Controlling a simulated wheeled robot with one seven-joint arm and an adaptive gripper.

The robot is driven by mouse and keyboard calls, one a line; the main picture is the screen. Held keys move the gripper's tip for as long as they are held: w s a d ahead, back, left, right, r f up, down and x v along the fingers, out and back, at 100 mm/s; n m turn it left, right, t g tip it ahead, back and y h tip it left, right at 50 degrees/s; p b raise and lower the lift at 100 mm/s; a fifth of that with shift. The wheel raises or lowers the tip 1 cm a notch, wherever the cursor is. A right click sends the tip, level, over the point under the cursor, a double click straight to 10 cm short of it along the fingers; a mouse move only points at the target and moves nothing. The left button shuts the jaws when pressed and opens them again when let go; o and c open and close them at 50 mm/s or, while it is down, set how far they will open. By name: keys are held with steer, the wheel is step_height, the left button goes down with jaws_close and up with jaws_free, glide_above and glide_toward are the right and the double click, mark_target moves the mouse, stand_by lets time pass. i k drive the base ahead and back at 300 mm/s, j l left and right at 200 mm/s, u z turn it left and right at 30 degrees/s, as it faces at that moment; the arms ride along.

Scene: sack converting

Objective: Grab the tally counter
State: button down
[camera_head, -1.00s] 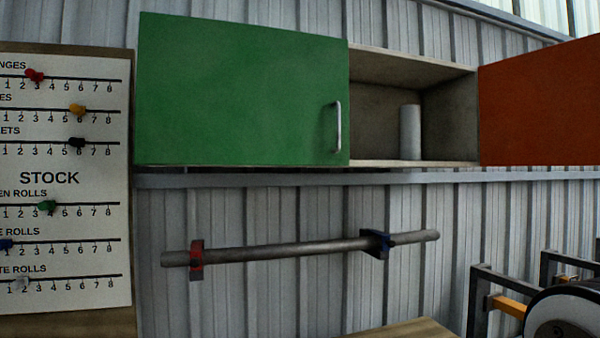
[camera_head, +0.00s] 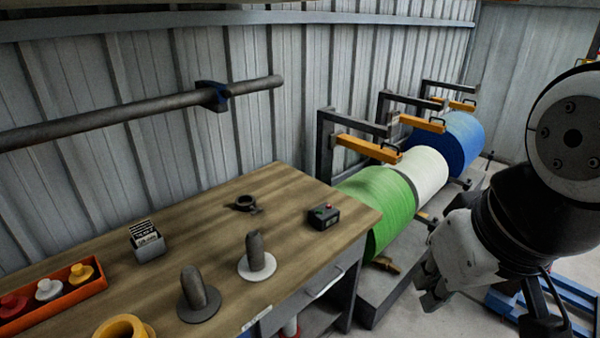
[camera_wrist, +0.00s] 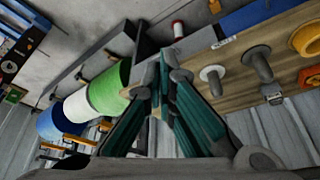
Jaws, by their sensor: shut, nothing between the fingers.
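A small dark box with a red button (camera_head: 323,216) sits near the far right corner of the wooden workbench (camera_head: 220,215). A small grey block with black-and-white lettered strips (camera_head: 147,241) stands further left on the bench. I cannot tell for sure which is the tally counter. My gripper (camera_head: 432,292) hangs in the air right of the bench, apart from both. In the wrist view my gripper (camera_wrist: 165,62) has its fingers together with nothing between them.
Two upright grey pegs on round bases (camera_head: 198,293) (camera_head: 257,258) and a black ring clamp (camera_head: 243,203) stand on the bench. An orange tray (camera_head: 55,297) holds coloured knobs. Green (camera_head: 380,205), white (camera_head: 424,172) and blue (camera_head: 458,140) rolls lie beyond the bench. A bar (camera_head: 130,115) runs along the wall.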

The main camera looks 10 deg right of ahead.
mark_target(331, 215)
steer(key=i+j, duration=0.3)
steer(key=i+j+u, duration=0.1)
steer(key=i+j, duration=0.15)
steer(key=i, duration=0.25)
